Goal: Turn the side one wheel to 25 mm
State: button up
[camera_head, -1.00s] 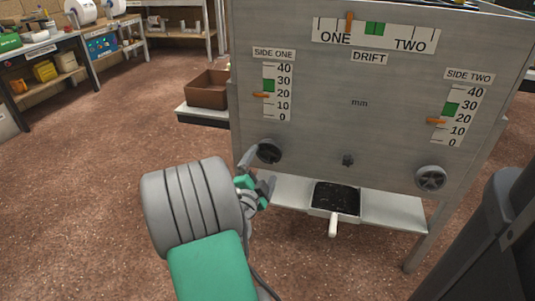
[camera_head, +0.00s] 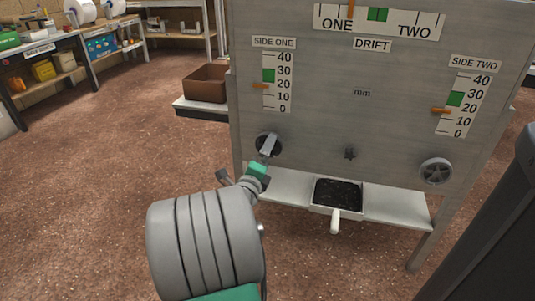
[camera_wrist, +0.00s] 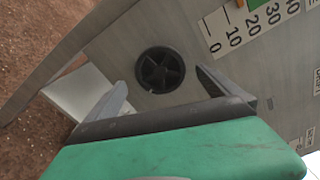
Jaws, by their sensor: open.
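The side one wheel (camera_head: 259,139), dark and round, is on the grey panel below the SIDE ONE scale (camera_head: 284,83). That scale's orange pointer (camera_head: 261,86) stands at about 20, just below the green band (camera_head: 269,75). My gripper (camera_head: 268,146) is in front of the wheel and partly hides it in the head view. In the wrist view the spoked wheel (camera_wrist: 161,70) shows whole, between and beyond the two open fingers of my gripper (camera_wrist: 160,88). The fingers look apart from it; the remaining distance is hard to tell.
The SIDE TWO wheel (camera_head: 435,171) is at the panel's right, its pointer (camera_head: 441,110) near 20. A small dark knob (camera_head: 350,153) sits between the wheels. The DRIFT pointer (camera_head: 351,13) is left of its green band. A white-handled pan (camera_head: 337,195) rests on the shelf below.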

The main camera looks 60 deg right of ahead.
jog(key=shift+m, duration=1)
jog(key=d, duration=0.4)
jog(key=shift+w, duration=0.3)
jog(key=c, duration=1.4)
